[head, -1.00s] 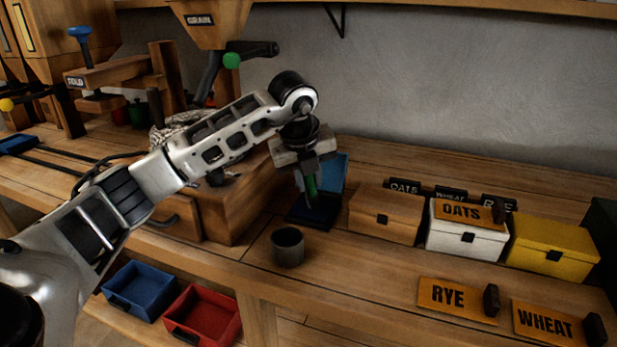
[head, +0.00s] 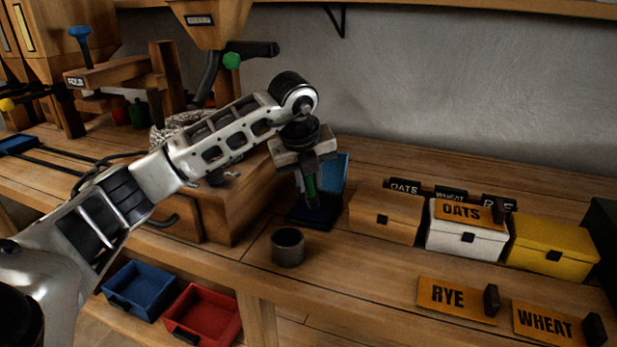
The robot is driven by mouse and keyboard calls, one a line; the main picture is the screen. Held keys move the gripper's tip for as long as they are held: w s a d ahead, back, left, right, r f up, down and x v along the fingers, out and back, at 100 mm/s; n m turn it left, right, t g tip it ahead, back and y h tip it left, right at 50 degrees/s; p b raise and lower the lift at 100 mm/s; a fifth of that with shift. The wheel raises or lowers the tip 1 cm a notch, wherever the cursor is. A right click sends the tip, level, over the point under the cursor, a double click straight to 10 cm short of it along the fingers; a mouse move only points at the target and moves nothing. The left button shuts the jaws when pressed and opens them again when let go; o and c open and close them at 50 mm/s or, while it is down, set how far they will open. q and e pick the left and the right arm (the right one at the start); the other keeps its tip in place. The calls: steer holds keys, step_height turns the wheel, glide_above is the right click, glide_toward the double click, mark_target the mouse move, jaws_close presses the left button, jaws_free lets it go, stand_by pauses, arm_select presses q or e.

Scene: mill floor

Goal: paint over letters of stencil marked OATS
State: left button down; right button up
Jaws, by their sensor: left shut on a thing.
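The orange stencil marked OATS (head: 462,212) rests on the white box (head: 465,240), its black letters facing me. My left gripper (head: 309,172) is shut on a green-handled tool (head: 311,188), which points down. The tool's lower end is over or in the dark blue pad case (head: 326,212); I cannot tell whether it touches. The case's lid stands open behind it. My right gripper is not in view.
The stencils marked RYE (head: 455,298) and WHEAT (head: 548,322) lie at the front right. A tan box (head: 385,217) and a yellow box (head: 552,246) flank the white box. A grey cup (head: 287,248) stands near the bench edge.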

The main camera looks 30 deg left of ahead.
arm_select(q)
steer(key=shift+r+p, duration=2.55)
steer(key=shift+r, duration=0.95)
steer(key=shift+f, duration=0.1)
